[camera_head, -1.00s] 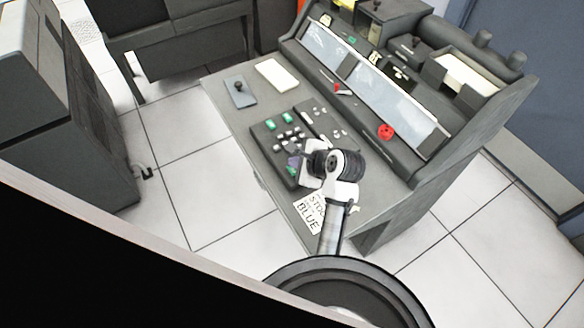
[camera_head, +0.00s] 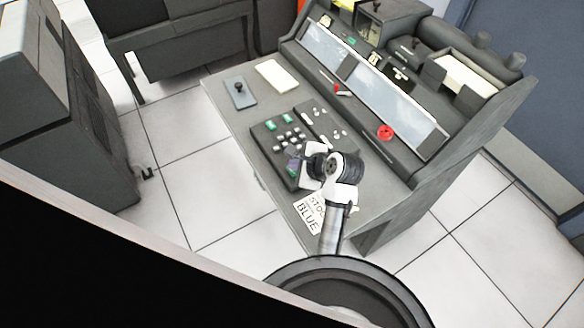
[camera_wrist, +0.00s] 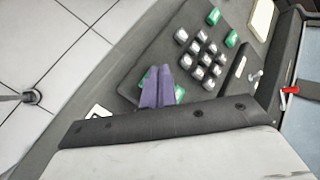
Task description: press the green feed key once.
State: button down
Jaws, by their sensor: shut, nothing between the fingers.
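The keypad (camera_head: 262,137) on the desk console has green keys and several pale keys. Two green keys (camera_head: 270,126) and (camera_head: 286,119) sit at its far end; they also show in the wrist view (camera_wrist: 214,16) and (camera_wrist: 232,40). Another green key (camera_wrist: 180,93) lies at the near end, partly hidden by my fingers. I cannot read any label that tells which is the feed key. My gripper (camera_wrist: 160,72) is shut and empty, with its purple fingers over this near green key. I cannot tell whether they touch it.
A white card (camera_head: 308,213) printed "BLUE" lies at the desk's near edge. A red knob (camera_head: 385,132) and a red-tipped lever (camera_head: 340,91) are on the console to the right. A small dark plate with a knob (camera_head: 239,91) and a pale pad (camera_head: 276,75) lie beyond the keypad.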

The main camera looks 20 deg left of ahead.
jog(key=shift+f, duration=0.55)
dwell(0.6)
jog(key=shift+r, duration=0.15)
jog(key=shift+r+p, duration=0.8)
jog(key=shift+p, duration=0.5)
jog(key=shift+r, duration=2.45)
